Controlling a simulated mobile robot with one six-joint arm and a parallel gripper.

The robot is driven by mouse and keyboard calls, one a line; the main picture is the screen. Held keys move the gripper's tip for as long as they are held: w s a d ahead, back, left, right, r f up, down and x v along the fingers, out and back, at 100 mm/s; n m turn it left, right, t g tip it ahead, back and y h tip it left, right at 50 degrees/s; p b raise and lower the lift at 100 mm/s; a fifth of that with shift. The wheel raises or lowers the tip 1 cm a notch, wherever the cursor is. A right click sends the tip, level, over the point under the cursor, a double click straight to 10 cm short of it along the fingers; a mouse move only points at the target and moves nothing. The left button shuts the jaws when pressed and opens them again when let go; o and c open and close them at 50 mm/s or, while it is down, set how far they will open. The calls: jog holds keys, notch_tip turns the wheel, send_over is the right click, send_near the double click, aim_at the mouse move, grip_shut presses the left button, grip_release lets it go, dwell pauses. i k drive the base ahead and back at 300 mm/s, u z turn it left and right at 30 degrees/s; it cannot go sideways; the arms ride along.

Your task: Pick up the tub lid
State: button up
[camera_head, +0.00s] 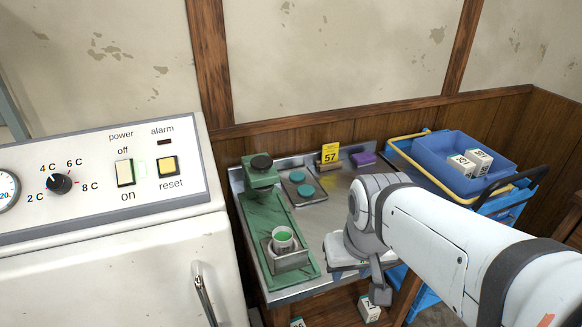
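No thing in view can be told for certain as the tub lid. Two teal round discs, one behind (296,176) and one in front (306,190), lie on a small grey plate (319,197) on the metal table. A small white tub (282,238) with green inside sits in a metal holder on the green rig base (258,225), left of the discs. My gripper (376,292) hangs low at the table's right front, to the right of the tub and apart from the discs. Only part of its grey fingers shows, and my arm hides the table's right side.
A yellow card marked 57 (330,152) and a purple block (363,158) stand at the table's back. A blue bin (425,164) with white boxes is on a cart at right. A white cabinet (110,265) with controls stands left. Wall panels close off the back.

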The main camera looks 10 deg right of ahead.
aim_at(307, 190)
jog(key=z, duration=0.25)
jog(key=k, duration=0.2)
jog(key=u, duration=2.25)
jog(key=k, duration=1.55)
jog(key=z, duration=2.1)
jog(key=i, duration=1.65)
jog(key=z, duration=0.05)
